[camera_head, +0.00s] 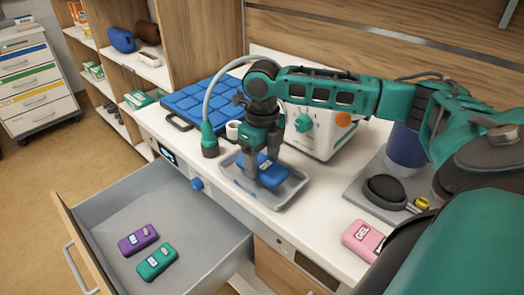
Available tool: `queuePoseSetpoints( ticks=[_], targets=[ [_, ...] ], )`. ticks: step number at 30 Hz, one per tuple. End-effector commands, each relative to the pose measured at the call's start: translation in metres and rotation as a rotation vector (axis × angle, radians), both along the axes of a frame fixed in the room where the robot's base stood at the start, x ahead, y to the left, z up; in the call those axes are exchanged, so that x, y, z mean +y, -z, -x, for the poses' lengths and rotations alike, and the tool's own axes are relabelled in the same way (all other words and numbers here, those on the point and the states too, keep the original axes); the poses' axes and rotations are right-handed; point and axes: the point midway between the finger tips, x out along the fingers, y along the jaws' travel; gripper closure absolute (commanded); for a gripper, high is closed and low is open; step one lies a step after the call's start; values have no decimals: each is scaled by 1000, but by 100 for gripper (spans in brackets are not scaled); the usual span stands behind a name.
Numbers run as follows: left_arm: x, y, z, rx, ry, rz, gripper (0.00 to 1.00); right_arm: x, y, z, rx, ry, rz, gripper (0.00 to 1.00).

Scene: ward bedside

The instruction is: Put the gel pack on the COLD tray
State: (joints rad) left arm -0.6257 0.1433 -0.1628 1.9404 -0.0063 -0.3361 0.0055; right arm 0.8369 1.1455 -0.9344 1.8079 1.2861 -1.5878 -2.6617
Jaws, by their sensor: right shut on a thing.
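My right gripper (262,177) points down over a grey metal tray (293,187) on the white counter. It is shut on a blue pack (264,160), which is low inside the tray's rim; I cannot tell whether it touches the tray floor. The fingers hide part of the pack. No COLD label is readable on the tray. A pink pack (363,240) with the word GEL lies on the counter at the right, partly cut off by my arm. My left gripper is not in view.
An open drawer (200,258) in front holds a purple pack (138,239) and a green pack (157,262). A blue quilted pad (195,100), a white device with a green knob (325,140) and a grey stand with a dark round pad (385,192) surround the tray.

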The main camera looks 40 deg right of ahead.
Motion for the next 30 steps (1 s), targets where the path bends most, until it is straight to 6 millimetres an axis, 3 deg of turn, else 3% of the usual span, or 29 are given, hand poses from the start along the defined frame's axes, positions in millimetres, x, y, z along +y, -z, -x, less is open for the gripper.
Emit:
queuePoseSetpoints(
  ticks=[8,17,23,30],
  targets=[
    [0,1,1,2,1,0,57,0,-1,0,0,0,0,8],
    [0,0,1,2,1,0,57,0,-4,0,-2,0,0,7],
    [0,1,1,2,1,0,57,0,-32,-1,-6,1,-1,7],
    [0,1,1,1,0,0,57,0,-87,-1,-5,0,0,7]
  ],
)
